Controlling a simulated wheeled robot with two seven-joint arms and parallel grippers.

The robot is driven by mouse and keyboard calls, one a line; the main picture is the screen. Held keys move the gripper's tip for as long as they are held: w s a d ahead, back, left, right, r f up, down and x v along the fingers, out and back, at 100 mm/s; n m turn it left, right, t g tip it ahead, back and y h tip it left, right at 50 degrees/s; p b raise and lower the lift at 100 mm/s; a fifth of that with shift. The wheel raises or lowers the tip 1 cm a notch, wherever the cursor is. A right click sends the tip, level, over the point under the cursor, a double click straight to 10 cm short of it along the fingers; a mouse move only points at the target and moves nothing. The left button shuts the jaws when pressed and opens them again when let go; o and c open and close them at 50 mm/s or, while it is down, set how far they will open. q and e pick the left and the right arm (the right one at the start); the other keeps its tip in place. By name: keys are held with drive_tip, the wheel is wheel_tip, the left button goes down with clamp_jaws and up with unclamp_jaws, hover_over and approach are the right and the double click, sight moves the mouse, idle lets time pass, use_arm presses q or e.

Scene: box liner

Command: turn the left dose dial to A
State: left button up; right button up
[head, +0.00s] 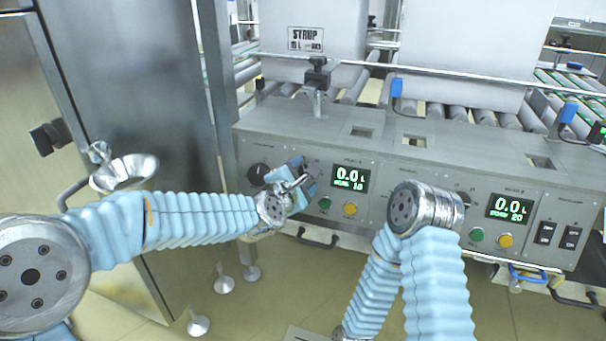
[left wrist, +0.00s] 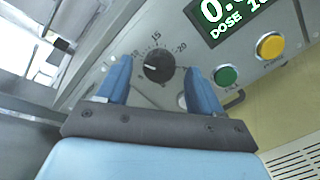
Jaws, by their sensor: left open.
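The left dose dial (left wrist: 158,67) is a round black knob with a pale pointer mark, on the grey panel with a printed scale around it; 15 and 20 are readable. In the head view my left gripper (head: 304,178) is at the panel just left of the left display (head: 350,178) and covers the dial. The display reads 0.0 and a dose line. My right gripper is not in view.
Another black knob (head: 258,174) sits left of my left gripper. A green button (head: 325,204) and a yellow button (head: 350,209) are below the display. A second display (head: 510,208) and two black switches (head: 558,235) are on the right. My right arm crosses in front of the panel.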

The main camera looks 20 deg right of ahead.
use_arm(q)
drive_tip(key=shift+w+d+f, duration=0.15)
drive_tip(key=shift+w+d, duration=0.1)
drive_tip(key=shift+w, duration=0.1)
drive_tip(key=shift+c, duration=0.5)
drive_tip(key=c, duration=1)
drive_tip(key=shift+o, duration=0.2)
drive_tip(key=shift+m, duration=0.3)
